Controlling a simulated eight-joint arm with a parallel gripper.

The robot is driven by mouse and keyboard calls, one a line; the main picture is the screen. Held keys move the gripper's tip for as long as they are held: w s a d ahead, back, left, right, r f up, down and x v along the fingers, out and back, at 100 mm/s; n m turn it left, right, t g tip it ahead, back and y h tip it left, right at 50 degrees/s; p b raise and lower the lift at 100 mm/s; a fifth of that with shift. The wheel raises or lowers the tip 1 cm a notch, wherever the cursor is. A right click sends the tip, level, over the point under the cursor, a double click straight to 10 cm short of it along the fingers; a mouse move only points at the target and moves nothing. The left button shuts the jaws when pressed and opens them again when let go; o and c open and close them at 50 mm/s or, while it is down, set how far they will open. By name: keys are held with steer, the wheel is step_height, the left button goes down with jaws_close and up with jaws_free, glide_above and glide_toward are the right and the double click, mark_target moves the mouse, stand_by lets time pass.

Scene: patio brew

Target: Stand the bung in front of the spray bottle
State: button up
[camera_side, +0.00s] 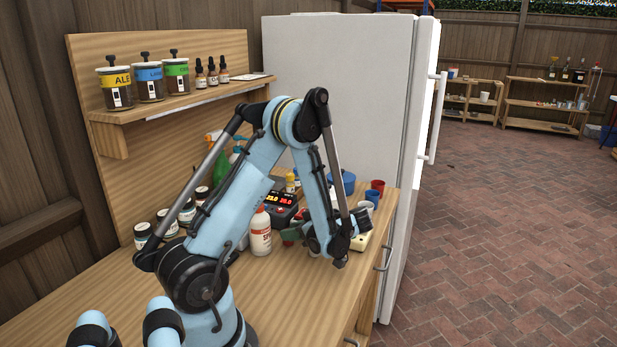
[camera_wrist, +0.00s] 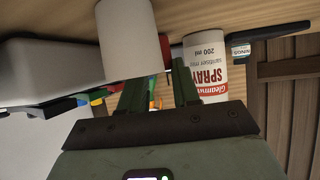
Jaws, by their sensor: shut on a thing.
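The white spray bottle (camera_side: 260,234) with a red label stands upright on the bench, left of my gripper (camera_side: 287,234) in the side view. In the wrist view, the spray bottle (camera_wrist: 207,62) shows its "SPRAY 200 ml" label just right of my green fingers (camera_wrist: 158,75). My gripper is shut on a small dark red piece, seemingly the bung (camera_wrist: 166,50), which shows between the fingertips. The fingers hide part of it. In the side view my gripper is low over the bench; I cannot tell whether the bung touches the wood.
A black device with red digits (camera_side: 283,203) stands behind my gripper. Red cup (camera_side: 377,187) and blue pot (camera_side: 343,182) stand at the back right. Jars (camera_side: 187,211) line the back panel. A white cylinder (camera_wrist: 127,40) is close left of my fingers. The bench front (camera_side: 290,300) is clear.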

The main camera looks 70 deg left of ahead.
steer(key=shift+f, duration=0.1)
steer(key=o, duration=1)
steer(key=shift+o, duration=0.2)
steer(key=shift+d, duration=0.1)
